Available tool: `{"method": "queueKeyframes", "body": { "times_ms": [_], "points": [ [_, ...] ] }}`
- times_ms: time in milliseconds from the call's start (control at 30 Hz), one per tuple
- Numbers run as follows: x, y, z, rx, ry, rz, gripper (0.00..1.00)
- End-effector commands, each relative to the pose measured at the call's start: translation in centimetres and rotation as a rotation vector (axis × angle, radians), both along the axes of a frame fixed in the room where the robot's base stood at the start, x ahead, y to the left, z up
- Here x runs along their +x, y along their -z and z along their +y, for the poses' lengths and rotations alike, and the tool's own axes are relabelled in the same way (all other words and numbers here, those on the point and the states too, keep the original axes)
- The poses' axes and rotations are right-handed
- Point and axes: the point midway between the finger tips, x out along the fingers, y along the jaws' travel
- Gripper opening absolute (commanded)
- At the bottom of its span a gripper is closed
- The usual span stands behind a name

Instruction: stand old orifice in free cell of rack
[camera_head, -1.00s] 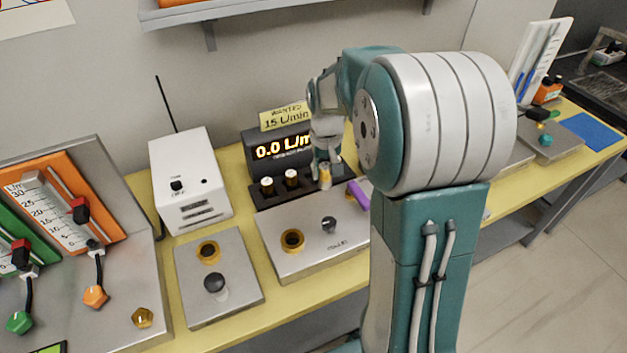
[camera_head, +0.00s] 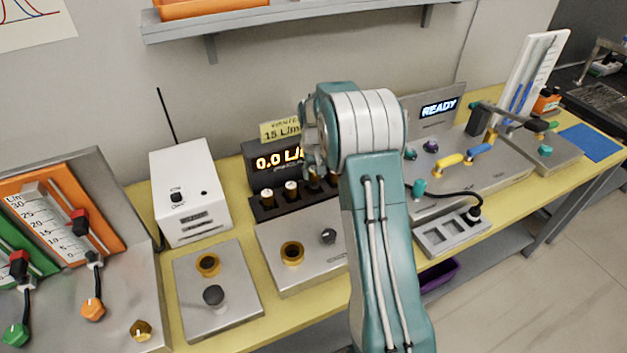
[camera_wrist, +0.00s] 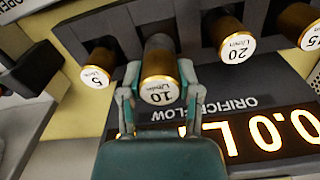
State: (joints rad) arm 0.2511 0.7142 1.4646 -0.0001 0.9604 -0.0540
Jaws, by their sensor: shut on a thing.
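The rack (camera_head: 262,213) is a black block in front of the flow display, and it also shows in the wrist view (camera_wrist: 82,32). Gold-brown orifices with white caps stand in it: the 5 (camera_wrist: 97,72), the 20 (camera_wrist: 236,40) and the 15 (camera_wrist: 303,28). My gripper (camera_wrist: 158,80) is shut on the orifice marked 10 (camera_wrist: 160,68), one finger on each side. This orifice is over or in the cell between the 5 and the 20, and sticks out further than both. Its lower end is hard to see. In the head view my gripper (camera_head: 315,165) is partly hidden by my arm.
The display (camera_head: 275,165) reads 0.0, under a yellow 15 L/min sign (camera_head: 280,130). A steel panel (camera_head: 272,235) with an open brass socket (camera_head: 291,252) lies in front of the rack. A white box (camera_head: 190,200) stands to the left.

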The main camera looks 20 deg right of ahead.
Motion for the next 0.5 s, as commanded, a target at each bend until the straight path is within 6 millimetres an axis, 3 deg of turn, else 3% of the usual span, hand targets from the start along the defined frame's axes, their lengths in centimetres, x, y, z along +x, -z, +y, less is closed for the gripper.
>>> {"method": "queueKeyframes", "body": {
  "times_ms": [233,500],
  "points": [
    [0.2,3.3,-0.1,0.0,0.0,0.002,0.0],
    [0.3,3.4,-0.1,0.0,0.0,0.0,0.0]
  ]
}}
